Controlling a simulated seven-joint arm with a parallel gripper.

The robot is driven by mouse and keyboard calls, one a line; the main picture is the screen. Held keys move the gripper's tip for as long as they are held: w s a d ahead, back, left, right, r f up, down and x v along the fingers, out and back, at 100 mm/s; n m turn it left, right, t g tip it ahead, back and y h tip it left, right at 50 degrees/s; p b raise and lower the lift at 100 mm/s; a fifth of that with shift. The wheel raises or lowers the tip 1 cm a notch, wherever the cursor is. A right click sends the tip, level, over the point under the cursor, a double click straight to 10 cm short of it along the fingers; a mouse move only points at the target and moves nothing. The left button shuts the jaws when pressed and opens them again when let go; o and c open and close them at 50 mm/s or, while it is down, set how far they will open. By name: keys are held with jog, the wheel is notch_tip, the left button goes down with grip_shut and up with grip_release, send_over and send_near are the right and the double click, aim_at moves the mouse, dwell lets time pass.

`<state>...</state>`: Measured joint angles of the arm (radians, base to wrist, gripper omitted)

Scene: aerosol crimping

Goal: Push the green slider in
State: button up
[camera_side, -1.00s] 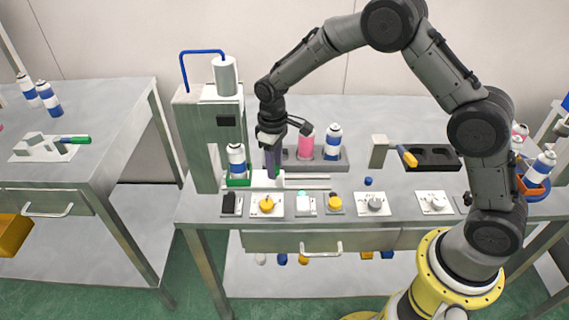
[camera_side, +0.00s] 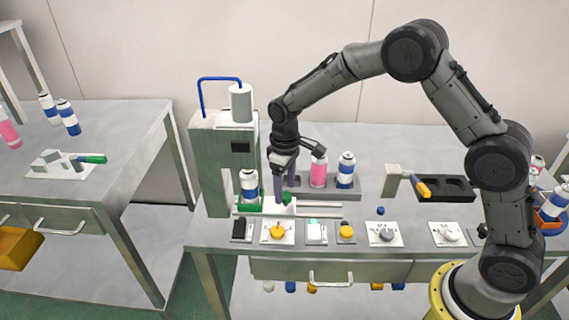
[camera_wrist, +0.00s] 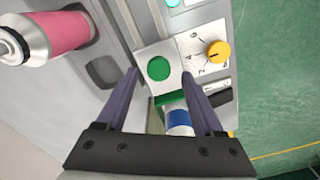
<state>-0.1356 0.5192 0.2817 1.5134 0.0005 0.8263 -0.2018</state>
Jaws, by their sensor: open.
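The slider is a white block with a round green knob (camera_wrist: 158,68) on top and a green can holder (camera_wrist: 172,98) at one end. In the side view the green knob (camera_side: 287,198) shows beside my fingers. A white can with a blue band (camera_side: 249,186) stands upright in the holder, below the press head; it also shows in the wrist view (camera_wrist: 178,120). My gripper (camera_side: 284,194) is open and points down over the slider. In the wrist view my two purple fingertips (camera_wrist: 160,76) are either side of the knob, with visible gaps.
The grey press (camera_side: 222,160) with a white cylinder stands left of my gripper. Behind it, a grey rack (camera_side: 325,192) holds a pink can (camera_side: 319,170) and another blue-banded can (camera_side: 346,170). Knobs and switches, including a yellow dial (camera_side: 278,231), line the front edge.

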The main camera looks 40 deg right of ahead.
notch_tip(320, 180, up, 12)
dwell(0.4)
jog(key=shift+r, duration=0.15)
jog(key=s+d+r+m+t, duration=0.1)
jog(key=s+d+r+t, duration=0.1)
jog(key=s+r, duration=0.5)
jog(key=s+d+r+t, duration=0.2)
jog(key=s+d+r, duration=0.1)
jog(key=s+r, duration=0.4)
jog(key=s+f+m, duration=0.1)
jog(key=s+f, duration=0.2)
jog(key=s, duration=0.5)
jog(key=s+d+f+m+t, duration=0.1)
jog(key=s+f, duration=0.2)
jog(key=s, duration=0.6)
jog(key=shift+d+f+m+t, duration=0.2)
jog(key=shift+d+m+t, duration=0.1)
jog(key=shift+m, duration=0.1)
